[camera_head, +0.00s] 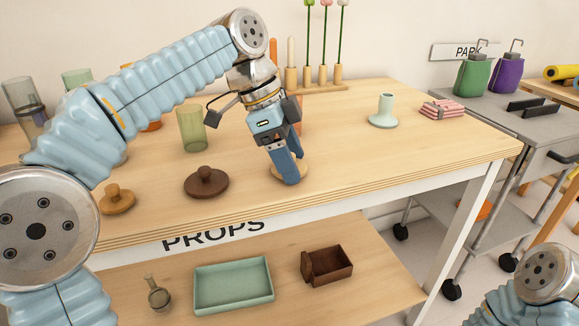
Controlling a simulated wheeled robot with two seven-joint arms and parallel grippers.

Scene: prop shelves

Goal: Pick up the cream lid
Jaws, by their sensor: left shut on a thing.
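The cream lid (303,172) is on the table top near its front edge, in the middle of the head view. My left gripper (290,172) points down over it and is shut on it. The fingers hide the lid's knob and most of its middle; only parts of its round rim show on both sides. I cannot tell whether the lid touches the table. Part of my right arm shows at the lower right corner, but its gripper is out of view.
A dark brown lid (206,182) and an orange-brown lid (117,199) lie to the left. A green glass (191,129) stands behind them. A pale green candle holder (383,111) and folded pink cloth (441,109) are at right. The table's front right is clear.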

